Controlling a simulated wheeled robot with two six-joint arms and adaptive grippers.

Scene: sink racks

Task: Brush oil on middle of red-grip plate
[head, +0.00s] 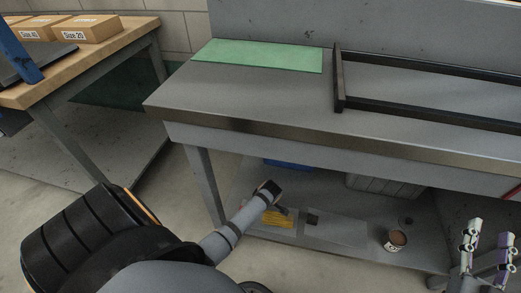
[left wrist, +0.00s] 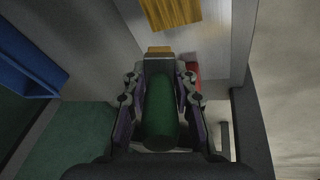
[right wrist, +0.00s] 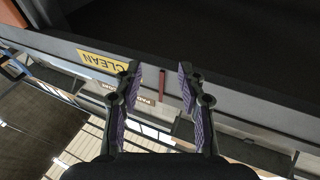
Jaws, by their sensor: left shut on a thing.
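My left gripper (left wrist: 160,72) is shut on a green cylindrical handle (left wrist: 160,112), seen in the left wrist view. A small tan tip (left wrist: 158,50) shows beyond the handle. A pale grey plate (left wrist: 222,40) lies beyond, with a red piece (left wrist: 193,72) at its near end, partly hidden by a finger. A yellow-brown patch (left wrist: 172,12) shows on the plate's far left side; it also appears in the head view (head: 277,219) on the lower shelf. My right gripper (head: 487,243) is open and empty at the lower right; it also shows in the right wrist view (right wrist: 160,78).
A second flat plate (head: 338,231) with a dark grip (head: 313,219) and a cup with brown contents (head: 397,238) are on the lower shelf (head: 350,256). The steel table (head: 250,95) overhangs it. A table leg (head: 204,185) stands by my left arm.

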